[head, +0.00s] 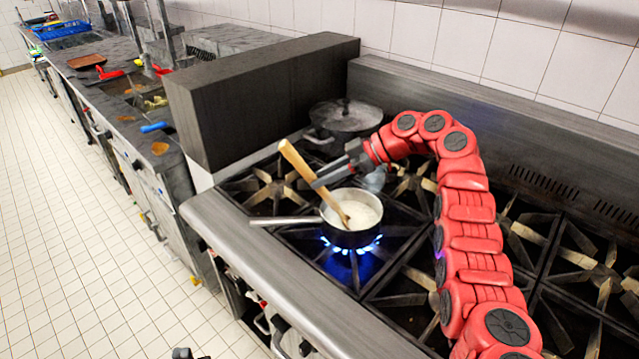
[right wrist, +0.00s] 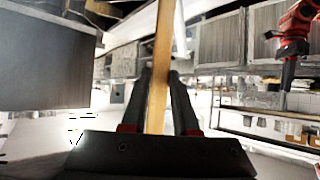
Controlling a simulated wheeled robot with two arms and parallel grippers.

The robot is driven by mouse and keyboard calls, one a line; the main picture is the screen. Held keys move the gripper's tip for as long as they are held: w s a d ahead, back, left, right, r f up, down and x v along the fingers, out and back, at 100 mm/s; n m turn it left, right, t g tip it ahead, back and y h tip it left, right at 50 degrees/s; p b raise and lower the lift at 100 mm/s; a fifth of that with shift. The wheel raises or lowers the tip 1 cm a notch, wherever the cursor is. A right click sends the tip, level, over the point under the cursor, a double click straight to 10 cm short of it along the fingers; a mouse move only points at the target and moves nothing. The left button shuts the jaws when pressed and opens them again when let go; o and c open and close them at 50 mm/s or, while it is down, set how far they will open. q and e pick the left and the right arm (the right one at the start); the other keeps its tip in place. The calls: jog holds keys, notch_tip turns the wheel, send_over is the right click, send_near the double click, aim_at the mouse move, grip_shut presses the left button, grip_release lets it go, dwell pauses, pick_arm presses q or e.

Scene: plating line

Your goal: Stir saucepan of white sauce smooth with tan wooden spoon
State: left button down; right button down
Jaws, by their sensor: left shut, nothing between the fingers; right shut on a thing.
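A saucepan (head: 337,237) of white sauce (head: 360,212) stands on a burner with a lit blue flame in the head view. Its handle (head: 283,221) points left. The tan wooden spoon (head: 296,160) leans up and to the left, its lower end in the sauce. My right gripper (head: 321,179) is shut on the spoon's shaft above the pan. In the right wrist view the spoon (right wrist: 159,70) runs between the two fingers. Only a dark bit of my left gripper (head: 186,353) shows at the bottom edge of the head view, away from the stove, shut and empty.
A lidded dark pot (head: 345,118) stands on a burner behind the saucepan. A tall dark panel (head: 262,92) rises left of the stove. Empty grates (head: 530,240) lie to the right, partly behind my arm. A counter (head: 95,65) runs back at left; the tiled floor is clear.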

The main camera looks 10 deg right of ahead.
aim_at(291, 148)
jog(key=shift+d+r, duration=0.1)
jog(key=shift+d, duration=0.05)
jog(key=shift+r, duration=0.1)
dwell(0.3)
jog(key=shift+w+a+r, duration=0.15)
jog(key=shift+a+r, duration=0.55)
jog(key=shift+r, duration=0.3)
jog(key=shift+w+a+r, duration=0.15)
jog(key=shift+a+r, duration=0.5)
jog(key=shift+r, duration=0.3)
jog(key=shift+w+a+r+p, duration=0.1)
jog(key=shift+a+r+p, duration=0.15)
jog(key=shift+a+r, duration=0.35)
jog(key=shift+w+a+r+p, duration=0.1)
jog(key=shift+a+r+p, duration=0.2)
jog(key=shift+r, duration=0.5)
jog(key=shift+a+r+p, duration=0.15)
jog(key=shift+a+r, duration=0.35)
jog(key=shift+r, duration=0.2)
jog(key=shift+r+p, duration=1.05)
jog(key=shift+r, duration=1.05)
jog(key=shift+f, duration=0.1)
